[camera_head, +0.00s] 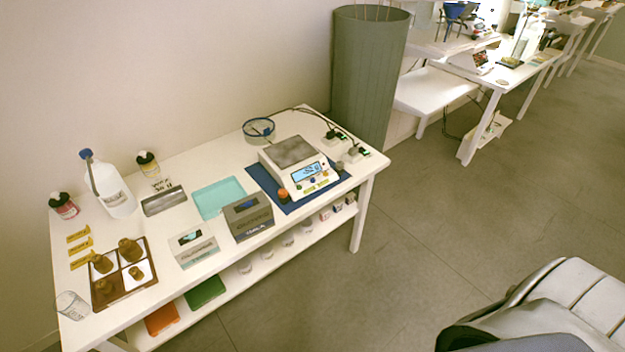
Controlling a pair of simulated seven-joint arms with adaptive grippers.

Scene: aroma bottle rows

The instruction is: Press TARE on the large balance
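The large balance (312,185) is a white unit with a grey square pan (292,152) on top and a lit blue display on its sloped front. It sits on a dark blue mat (266,180) toward the right end of the white table. Small coloured buttons show along its front panel, but their labels are too small to read, so I cannot tell which is TARE. A small bottle with an orange top (283,196) stands at its front left corner. Neither of my grippers is in view.
The white table (160,232) also holds a teal tray (219,197), a grey box (248,216), a white jug (108,190), a brown compartment tray (123,298) and a clear beaker (72,306). A green cylinder (366,80) stands behind. Open floor (430,220) lies to the right.

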